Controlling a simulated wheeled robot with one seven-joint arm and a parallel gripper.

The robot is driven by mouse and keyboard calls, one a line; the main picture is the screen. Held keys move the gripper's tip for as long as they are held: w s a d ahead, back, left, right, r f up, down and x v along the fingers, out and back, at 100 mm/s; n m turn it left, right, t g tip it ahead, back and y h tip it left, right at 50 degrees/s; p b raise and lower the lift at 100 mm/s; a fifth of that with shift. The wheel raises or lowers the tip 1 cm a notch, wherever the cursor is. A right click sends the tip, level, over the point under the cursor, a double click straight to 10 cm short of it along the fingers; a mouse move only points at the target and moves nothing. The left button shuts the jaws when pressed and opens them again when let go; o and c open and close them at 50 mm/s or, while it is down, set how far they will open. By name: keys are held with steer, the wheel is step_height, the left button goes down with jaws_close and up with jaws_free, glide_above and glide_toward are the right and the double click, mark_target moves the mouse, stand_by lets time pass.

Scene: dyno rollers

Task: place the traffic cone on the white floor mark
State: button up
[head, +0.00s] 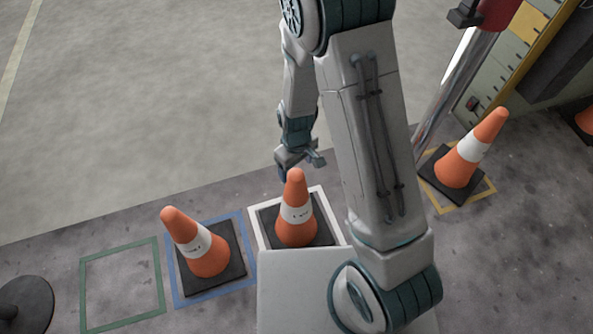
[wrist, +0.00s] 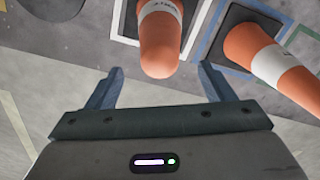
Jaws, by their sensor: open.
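An orange traffic cone (head: 295,229) with a white band and black base stands upright inside the white floor mark (head: 263,247). My own body hides the near part of the mark. My gripper (head: 301,160) is open and empty, just beyond the cone's tip. In the wrist view, the tip of this cone (wrist: 160,45) points in between the two spread fingers of my gripper (wrist: 158,74), with space on both sides. I cannot tell the exact distance from fingers to tip.
A second cone (head: 208,256) stands on the blue mark (head: 172,276) to the left; it also shows in the wrist view (wrist: 250,45). The green mark (head: 83,290) is empty. A third cone (head: 457,170) stands on the yellow mark (head: 483,188) at right, near a silver post (head: 455,90).

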step_height(320, 180, up, 6)
steer(key=shift+f+p, duration=0.15)
steer(key=shift+p, duration=0.5)
steer(key=s+d+r+m, duration=0.2)
steer(key=s+d+r, duration=0.2)
steer(key=r, duration=0.2)
steer(key=s+d+r+m, duration=0.3)
steer(key=s+d+r, duration=0.1)
steer(key=r, duration=0.3)
steer(key=s+d+r+m+t, duration=0.1)
steer(key=s+d+r+m, duration=0.1)
steer(key=s+d+r, duration=0.2)
step_height(320, 180, up, 3)
steer(key=shift+d+r, duration=0.15)
steer(key=shift+r, duration=0.05)
